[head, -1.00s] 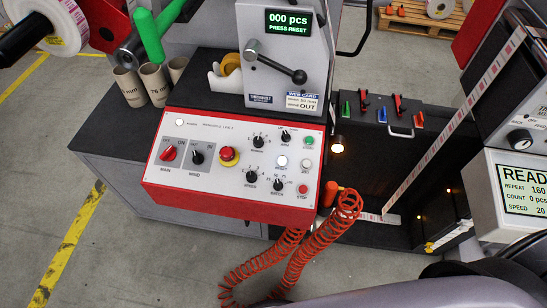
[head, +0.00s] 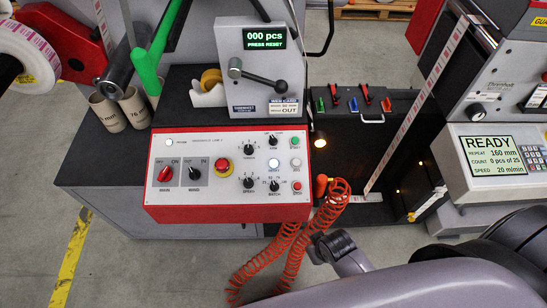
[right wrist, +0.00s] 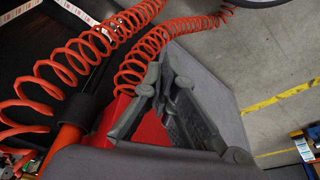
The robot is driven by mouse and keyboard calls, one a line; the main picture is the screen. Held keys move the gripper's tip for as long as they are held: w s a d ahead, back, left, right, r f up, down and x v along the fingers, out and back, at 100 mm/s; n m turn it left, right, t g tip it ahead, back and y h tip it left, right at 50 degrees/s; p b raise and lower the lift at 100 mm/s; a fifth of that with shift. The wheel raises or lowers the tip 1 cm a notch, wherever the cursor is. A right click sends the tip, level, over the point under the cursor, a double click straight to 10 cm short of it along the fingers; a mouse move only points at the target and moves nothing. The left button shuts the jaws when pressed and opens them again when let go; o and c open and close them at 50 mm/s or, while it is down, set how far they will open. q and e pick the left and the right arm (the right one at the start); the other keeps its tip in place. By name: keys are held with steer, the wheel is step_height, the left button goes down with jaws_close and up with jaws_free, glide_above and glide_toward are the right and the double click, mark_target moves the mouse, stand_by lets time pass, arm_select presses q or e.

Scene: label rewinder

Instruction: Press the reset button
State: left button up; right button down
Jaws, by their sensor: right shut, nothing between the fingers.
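The white reset button (head: 273,163) sits on the light control panel (head: 215,188) with a red frame, between the red emergency stop and another white button. Nothing covers it in the head view. A small display (head: 264,38) above the panel reads "000 pcs PRESS RESET". My right gripper (right wrist: 150,92) is shut and empty in the right wrist view, close to the orange coiled hose and a red surface. In the head view, a dark part of my right arm's end shows below and right of the panel, clear of the button. My left gripper is not in view.
The orange coiled hose (head: 290,250) hangs from the panel's right side, by my right arm. A red emergency stop (head: 222,166), green button (head: 295,142) and red stop button (head: 297,186) are close by. A lever (head: 258,76) juts out above the panel.

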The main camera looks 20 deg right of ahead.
steer(key=w+a+r+n+t+p, duration=0.15)
steer(key=w+r, duration=0.35)
steer(key=r, duration=0.5)
steer(key=w+a+r+n+t+p, duration=0.15)
steer(key=w+r, duration=0.35)
steer(key=r, duration=0.5)
steer(key=w+a+r+n+t+y, duration=0.3)
steer(key=w+r+n+t, duration=0.2)
steer(key=w+n, duration=0.4)
steer(key=shift+w+a+r+n, duration=0.2)
steer(key=shift+w+n, duration=0.1)
steer(key=shift+w, duration=0.9)
steer(key=shift+f, duration=0.15)
steer(key=b, duration=0.7)
glide_above(274, 163)
steer(key=s+a, duration=0.1)
steer(key=s, duration=0.1)
step_height(274, 163, down, 6)
steer(key=shift+s+a+f, duration=0.1)
steer(key=shift+s, duration=0.05)
steer(key=shift+w+f+b, duration=0.2)
steer(key=shift+f+b, duration=0.1)
steer(key=shift+f, duration=0.2)
steer(key=shift+w+f+b, duration=0.15)
steer(key=shift+f+b, duration=0.1)
steer(key=shift+f, duration=0.25)
steer(key=shift+f, duration=0.1)
